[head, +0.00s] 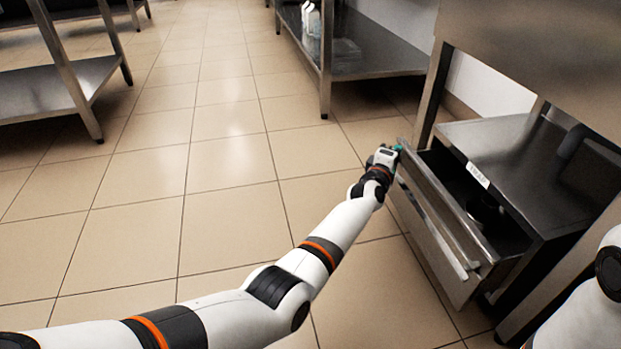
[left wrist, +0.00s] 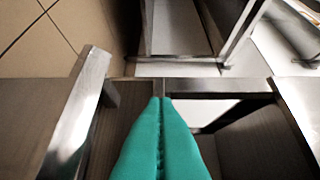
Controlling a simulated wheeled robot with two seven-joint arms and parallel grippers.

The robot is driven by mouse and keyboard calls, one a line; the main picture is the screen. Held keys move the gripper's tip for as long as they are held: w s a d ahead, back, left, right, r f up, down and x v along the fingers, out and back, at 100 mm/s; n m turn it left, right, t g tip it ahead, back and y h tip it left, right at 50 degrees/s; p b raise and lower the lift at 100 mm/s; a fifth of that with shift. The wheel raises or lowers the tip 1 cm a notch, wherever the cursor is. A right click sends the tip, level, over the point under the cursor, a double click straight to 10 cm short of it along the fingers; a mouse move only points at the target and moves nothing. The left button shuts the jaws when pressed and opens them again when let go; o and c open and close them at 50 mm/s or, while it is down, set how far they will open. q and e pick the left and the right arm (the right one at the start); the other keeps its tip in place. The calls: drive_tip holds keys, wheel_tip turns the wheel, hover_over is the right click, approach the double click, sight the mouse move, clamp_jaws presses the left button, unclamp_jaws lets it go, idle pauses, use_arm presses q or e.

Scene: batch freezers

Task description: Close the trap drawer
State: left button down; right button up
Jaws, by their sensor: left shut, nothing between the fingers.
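The trap drawer (head: 440,211) is a steel drawer in a low cabinet under the counter at right in the head view. It stands pulled out, with a gap between its front and the cabinet, and its dark inside shows. My left gripper (head: 397,147) is at the far upper corner of the drawer front. Its teal fingers (left wrist: 160,102) are shut together and empty in the left wrist view, beside a metal bar handle (left wrist: 78,118). Whether the fingertips touch the drawer cannot be told. My right gripper is out of view.
The steel cabinet (head: 545,165) carries a white label at its front edge. A counter leg (head: 432,95) stands close behind my left gripper. Steel shelving (head: 365,50) with bottles stands at the back, another table (head: 60,85) at left. The tiled floor (head: 215,150) between is clear.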

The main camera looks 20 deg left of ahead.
sight(409, 154)
use_arm(q)
drive_tip(key=shift+w+d+b, duration=0.75)
drive_tip(key=shift+d+b, duration=0.1)
drive_tip(key=shift+d, duration=0.2)
drive_tip(key=shift+w+d+b, duration=0.7)
drive_tip(key=shift+d+b, duration=0.1)
drive_tip(key=shift+d, duration=0.2)
drive_tip(key=shift+a, duration=0.1)
